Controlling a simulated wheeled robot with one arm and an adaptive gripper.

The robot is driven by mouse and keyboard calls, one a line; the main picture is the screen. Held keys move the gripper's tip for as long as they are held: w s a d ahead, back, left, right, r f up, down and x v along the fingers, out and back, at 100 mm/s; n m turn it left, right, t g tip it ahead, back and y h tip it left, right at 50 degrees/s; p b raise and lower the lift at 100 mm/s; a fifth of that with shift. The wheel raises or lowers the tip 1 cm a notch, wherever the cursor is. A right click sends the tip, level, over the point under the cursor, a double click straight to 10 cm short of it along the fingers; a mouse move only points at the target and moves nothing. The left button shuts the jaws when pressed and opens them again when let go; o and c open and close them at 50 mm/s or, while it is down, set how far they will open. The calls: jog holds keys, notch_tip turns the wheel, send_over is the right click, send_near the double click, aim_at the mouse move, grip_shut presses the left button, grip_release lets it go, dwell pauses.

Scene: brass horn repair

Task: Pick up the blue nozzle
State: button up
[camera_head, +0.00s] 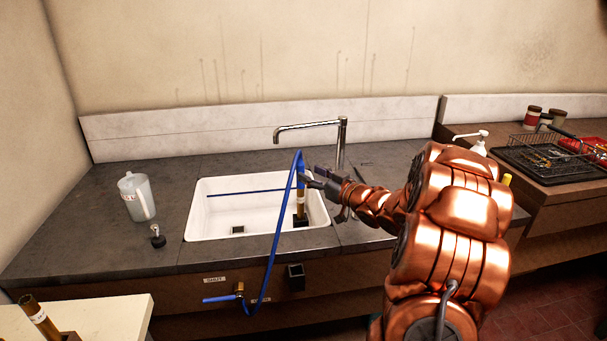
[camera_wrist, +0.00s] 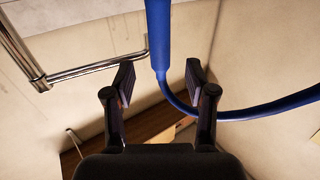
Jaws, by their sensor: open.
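The blue nozzle (camera_wrist: 158,38) hangs upright in the wrist view, its thick part narrowing into a thinner blue hose that bends away to the right. In the head view the nozzle (camera_head: 301,166) points down above a brass tube (camera_head: 300,203) that stands in the white sink. My gripper (camera_wrist: 160,76) is open, with one dark finger on each side of the nozzle's hose end and visible gaps on both sides. In the head view my gripper (camera_head: 311,178) is just right of the nozzle and partly overlaps it.
The blue hose (camera_head: 277,220) drops over the counter front to a brass valve (camera_head: 239,289). A blue rod (camera_head: 245,192) spans the white sink (camera_head: 207,222). The faucet (camera_head: 342,140) stands close behind my gripper. A jug (camera_head: 135,197) stands left; the counter near it is mostly clear.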

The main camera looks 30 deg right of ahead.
aim_at(303, 171)
jog(key=shift+w+a+f+p, duration=0.1)
jog(key=shift+w+a+p, duration=0.15)
jog(key=shift+w, duration=0.55)
jog(key=shift+w+a+p, duration=0.1)
jog(key=shift+w+p, duration=0.25)
jog(key=shift+w, duration=0.5)
jog(key=shift+w+a+f+p, duration=0.1)
jog(key=shift+w+a+p, duration=0.15)
jog(key=shift+w, duration=0.55)
jog(key=shift+d, duration=0.1)
grip_shut()
